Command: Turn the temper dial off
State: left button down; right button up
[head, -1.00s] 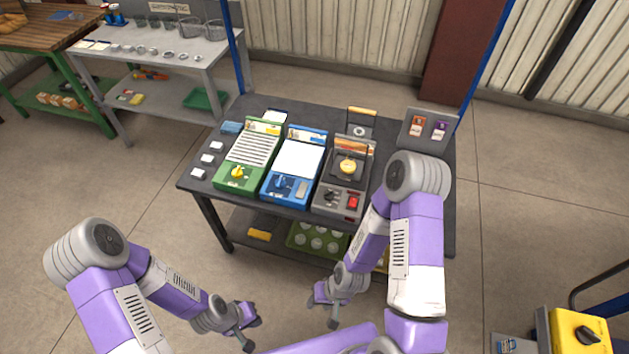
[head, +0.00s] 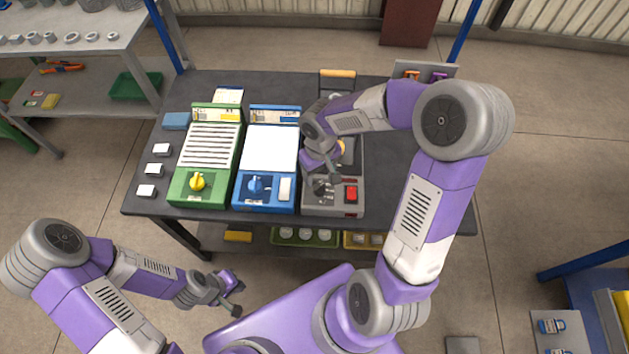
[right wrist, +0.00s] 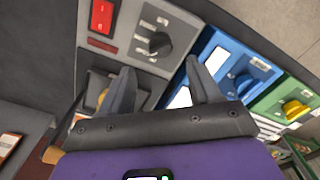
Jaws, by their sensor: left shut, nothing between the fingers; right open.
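Three control units stand in a row on the dark table. The green unit has a yellow dial (head: 197,182), the blue unit a blue dial (head: 256,187), and the grey unit a black dial (head: 321,188). Labels are too small to tell which is the temper dial. My right gripper (head: 322,172) is open over the grey unit, close to the black dial. In the right wrist view, the black dial (right wrist: 158,44) shows beyond and between the open fingertips (right wrist: 160,70); I see no contact. My left gripper (head: 238,296) is shut and empty, low in front of the table.
A red switch (head: 351,193) sits right of the black dial. White blocks (head: 154,170) lie along the table's left side. Bins, including a green one (head: 305,236), sit on the shelf below. A grey bench (head: 90,35) stands at back left. The table's right side is mostly bare.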

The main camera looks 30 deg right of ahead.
aim_at(319, 186)
notch_tip(319, 186, down, 7)
jog(key=shift+s+b, duration=0.1)
jog(key=shift+b, duration=1.1)
jog(key=c, duration=1)
